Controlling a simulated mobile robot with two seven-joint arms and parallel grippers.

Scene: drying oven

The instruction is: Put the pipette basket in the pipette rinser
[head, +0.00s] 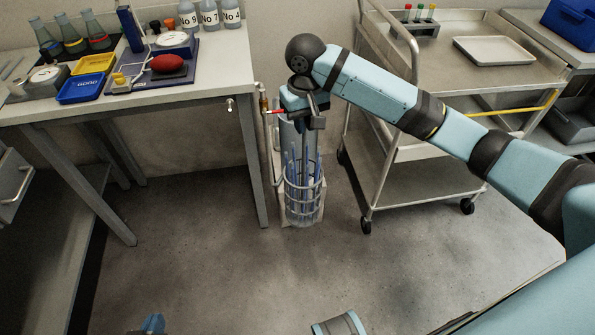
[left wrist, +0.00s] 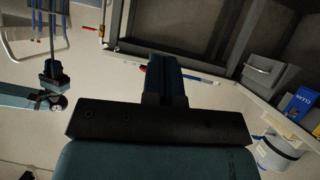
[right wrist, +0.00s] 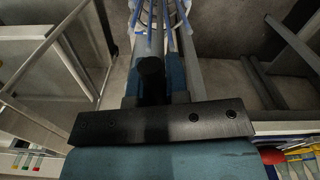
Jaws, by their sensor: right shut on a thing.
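The pipette basket (head: 304,184) is an upright wire-ring cage holding several blue-tinted pipettes, with a long handle rod rising from it. My right gripper (head: 304,108) is shut on the top of that handle, whose black knob (right wrist: 151,68) shows between the fingers in the right wrist view. The pipette rinser (head: 286,135) is a tall grey cylinder directly behind the handle. The basket overlaps its lower part, and I cannot tell whether the basket is inside or in front. My left gripper (left wrist: 166,82) looks shut and empty in the left wrist view, away from the basket.
A lab table (head: 205,90) with bottles, trays and a scale stands left of the rinser, its leg close by. A steel cart (head: 400,170) stands close on the right. A tap with a red part (head: 276,112) is beside the gripper. The floor in front is clear.

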